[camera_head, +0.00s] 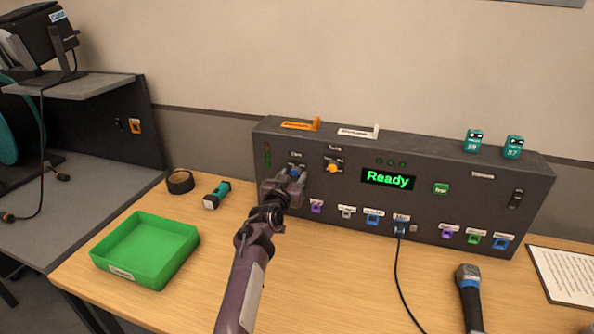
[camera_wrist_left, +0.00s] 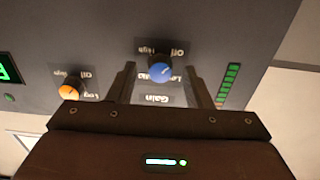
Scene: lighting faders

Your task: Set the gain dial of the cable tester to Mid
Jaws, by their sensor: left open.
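The cable tester (camera_head: 340,209) is a dark grey box on the wooden table, its green display reading "Ready". Its blue gain dial (camera_wrist_left: 160,69) shows in the left wrist view above a "Gain" label, with Off, Low and High marks around it; part of the lettering is hidden. A white pointer on the dial is small, and its exact setting is hard to tell. My left gripper (camera_head: 293,173) is at the panel's left part, in front of the gain dial. In the left wrist view its fingers (camera_wrist_left: 163,80) are open, one on each side of the dial, without visible contact. My right gripper is not in view.
An orange dial (camera_wrist_left: 70,89) sits beside the gain dial. A green tray (camera_head: 148,249), a tape roll (camera_head: 180,181) and a teal-black tool (camera_head: 216,195) lie left. A black cable (camera_head: 399,265) hangs from the panel near a microphone (camera_head: 469,297). Teal blocks (camera_head: 473,141) stand on top.

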